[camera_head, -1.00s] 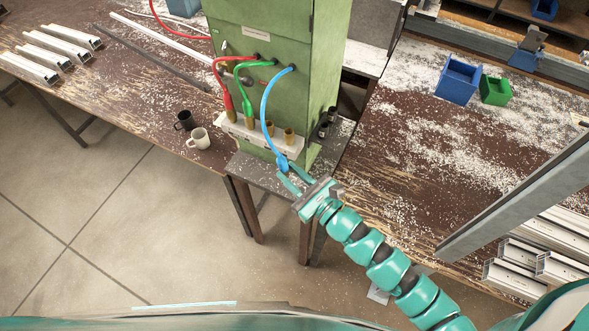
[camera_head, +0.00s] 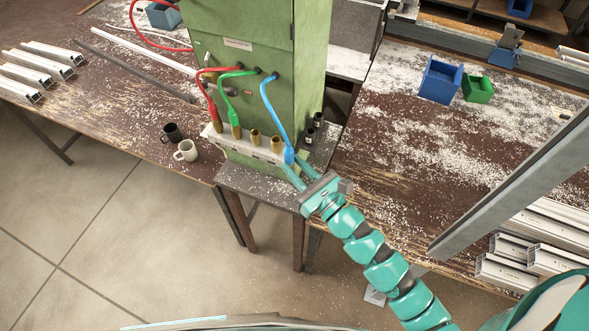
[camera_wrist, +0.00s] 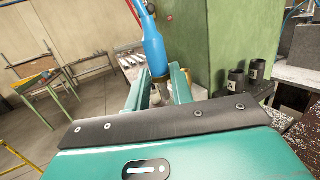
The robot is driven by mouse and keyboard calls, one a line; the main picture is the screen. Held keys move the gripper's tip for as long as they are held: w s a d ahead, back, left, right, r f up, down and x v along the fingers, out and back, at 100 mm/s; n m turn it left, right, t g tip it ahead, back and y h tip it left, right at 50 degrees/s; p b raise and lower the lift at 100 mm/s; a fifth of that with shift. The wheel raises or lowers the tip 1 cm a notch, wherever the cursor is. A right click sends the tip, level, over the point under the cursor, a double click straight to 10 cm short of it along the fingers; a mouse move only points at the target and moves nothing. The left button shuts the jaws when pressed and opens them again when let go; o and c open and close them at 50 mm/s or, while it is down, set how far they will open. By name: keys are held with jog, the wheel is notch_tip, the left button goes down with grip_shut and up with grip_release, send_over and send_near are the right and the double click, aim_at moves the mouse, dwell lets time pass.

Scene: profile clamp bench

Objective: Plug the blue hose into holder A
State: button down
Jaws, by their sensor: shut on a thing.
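The blue hose (camera_head: 271,105) runs from the green cabinet's front down to a blue plug end (camera_head: 289,156). My gripper (camera_head: 293,168) is shut on this plug end, at the right end of the pale holder strip (camera_head: 265,154). In the wrist view the blue plug (camera_wrist: 153,45) stands between my two fingers (camera_wrist: 158,92), its brass-coloured tip pointing down. The strip carries brass sockets; two empty-looking ones, the left socket (camera_head: 255,137) and right socket (camera_head: 277,144), show. Whether the plug touches the strip is unclear.
A red hose (camera_head: 208,92) and a green hose (camera_head: 231,100) end at the strip's left sockets. Two mugs (camera_head: 186,150) stand left of the cabinet (camera_head: 240,60). Dark cylinders (camera_head: 313,127) sit at its right. A long metal profile (camera_head: 520,185) crosses the right bench.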

jog(key=shift+w, duration=0.15)
jog(key=shift+w+d+f+b, duration=0.1)
jog(key=shift+w+d+b, duration=0.55)
jog(key=shift+w+b, duration=1.35)
jog(key=shift+w+d+b, duration=0.7)
jog(key=shift+w+b, duration=1.25)
jog(key=shift+w, duration=0.1)
jog(key=shift+w+d+f+b, duration=0.1)
jog(key=shift+w+d+b, duration=0.55)
jog(key=shift+w+b, duration=1.35)
jog(key=shift+w+d+r+b, duration=0.1)
jog(key=shift+w+d+b, duration=0.05)
jog(key=shift+w+b, duration=0.2)
jog(key=shift+w+d+r+b, duration=0.1)
jog(key=shift+w+b, duration=0.1)
jog(key=shift+w, duration=0.15)
jog(key=shift+f+b, duration=0.95)
